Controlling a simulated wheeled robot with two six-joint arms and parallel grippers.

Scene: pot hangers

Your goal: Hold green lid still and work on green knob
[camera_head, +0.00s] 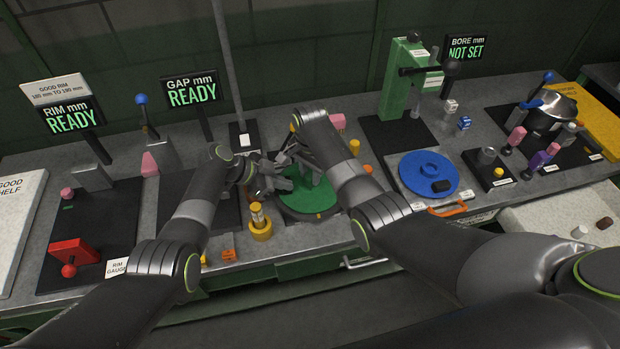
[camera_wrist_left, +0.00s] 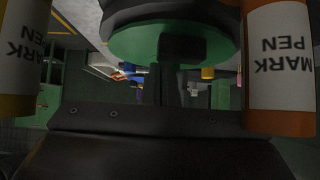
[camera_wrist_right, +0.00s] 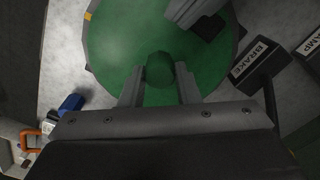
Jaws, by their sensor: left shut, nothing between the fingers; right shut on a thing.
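The green lid (camera_head: 300,204) lies flat on a dark round stand in the middle of the bench. Its round green knob (camera_wrist_right: 160,70) stands up from the lid in the right wrist view. My right gripper (camera_wrist_right: 160,86) is shut on the knob, one finger on each side. My left gripper (camera_head: 286,184) is shut and empty, low over the lid's left part. Its dark tips show against the lid in the right wrist view (camera_wrist_right: 207,24); contact is unclear. In the left wrist view the lid (camera_wrist_left: 150,42) lies beyond the closed left fingers (camera_wrist_left: 180,48).
A marking pen (camera_head: 257,213) stands in a yellow holder close to the left gripper. Large MARK PEN labels (camera_wrist_left: 280,65) flank the left wrist view. A block labelled BRAKE (camera_wrist_right: 258,62) is beside the lid. A blue disc (camera_head: 429,170) lies to the right.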

